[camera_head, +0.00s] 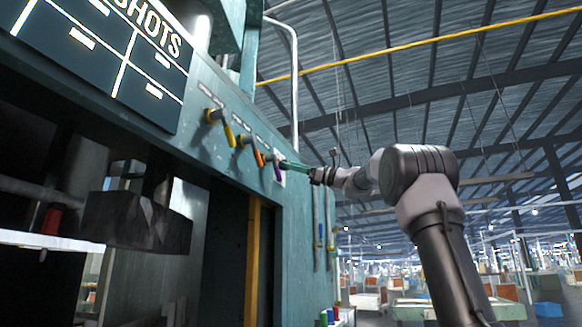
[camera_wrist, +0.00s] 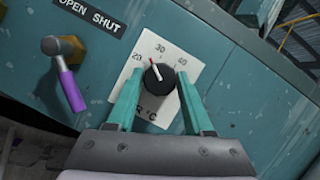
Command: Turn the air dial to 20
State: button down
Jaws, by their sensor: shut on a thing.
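The air dial (camera_wrist: 160,82) is a round black knob on a white plate marked 20, 30, 40 and °C, in the middle of the wrist view. Its red and white pointer leans up and left, between the 20 and the 30 mark. My gripper (camera_wrist: 158,76) has its two green fingers on either side of the knob and is shut on it. In the head view, my gripper (camera_head: 286,164) reaches from the right to the teal panel (camera_head: 312,205); the knob itself cannot be made out there.
A purple-handled valve (camera_wrist: 68,78) is left of the dial, under an "OPEN SHUT" label (camera_wrist: 88,14). The head view also shows a yellow-handled valve (camera_head: 228,134) and an orange-handled valve (camera_head: 258,156) further left. A dark board (camera_head: 100,60) hangs above. Open hall space lies right.

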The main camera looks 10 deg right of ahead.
jog(key=shift+n+g, duration=0.6)
jog(key=shift+n, duration=0.75)
jog(key=shift+n+g, duration=0.6)
jog(key=shift+n, duration=1.05)
jog(key=shift+c, duration=1.4)
grip_release()
jog(key=shift+d, duration=0.15)
jog(key=v, duration=1)
jog(key=shift+d, duration=0.35)
jog(key=shift+f, duration=0.1)
